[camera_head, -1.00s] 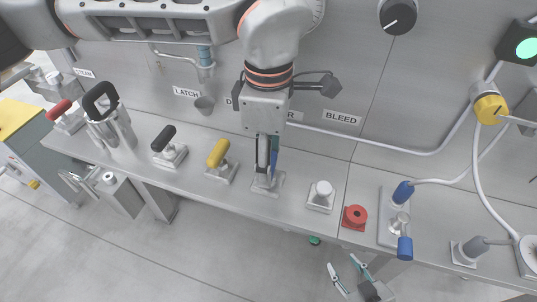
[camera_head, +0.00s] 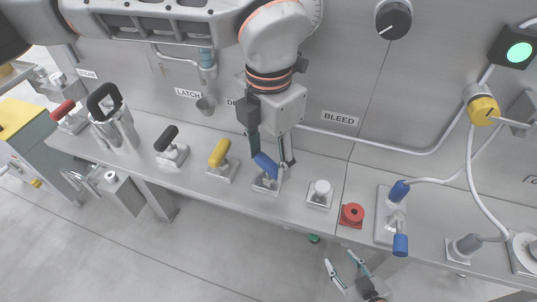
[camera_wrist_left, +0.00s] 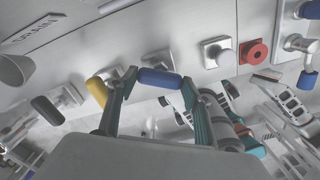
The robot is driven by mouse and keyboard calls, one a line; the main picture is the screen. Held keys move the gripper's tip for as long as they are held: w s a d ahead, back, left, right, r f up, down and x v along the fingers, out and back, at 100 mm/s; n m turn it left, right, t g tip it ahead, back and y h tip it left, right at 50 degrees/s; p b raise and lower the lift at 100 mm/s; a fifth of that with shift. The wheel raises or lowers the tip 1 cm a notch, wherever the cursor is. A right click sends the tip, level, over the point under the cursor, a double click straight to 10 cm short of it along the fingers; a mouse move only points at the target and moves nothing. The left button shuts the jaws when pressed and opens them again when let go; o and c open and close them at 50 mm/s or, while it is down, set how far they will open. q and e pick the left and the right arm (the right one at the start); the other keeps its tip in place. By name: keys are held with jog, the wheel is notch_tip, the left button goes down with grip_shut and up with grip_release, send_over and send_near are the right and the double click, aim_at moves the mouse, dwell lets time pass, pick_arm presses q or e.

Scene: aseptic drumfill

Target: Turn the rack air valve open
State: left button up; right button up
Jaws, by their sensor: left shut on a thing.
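The lever valve with the blue handle (camera_head: 266,165) stands on a square plate on the rack shelf. I take it for the rack air valve; its own label is hidden behind my arm. My left gripper (camera_head: 271,150) reaches down from above, with one finger on each side of the handle, shut on it. In the left wrist view the blue handle (camera_wrist_left: 160,78) lies crosswise between the two fingertips (camera_wrist_left: 157,80). My right gripper (camera_head: 343,263) is low in front of the shelf, open and empty.
A yellow-handled lever (camera_head: 219,153) stands close on the left, and a black-handled one (camera_head: 167,139) beyond it. A white knob (camera_head: 321,188) and a red knob (camera_head: 352,214) are on the right. The BLEED label (camera_head: 340,118) is on the back panel.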

pick_arm(q)
jog(key=n, duration=0.5)
jog(key=shift+r+n, duration=0.1)
jog(key=shift+n, duration=0.3)
dwell(0.4)
jog(key=o, duration=1.1)
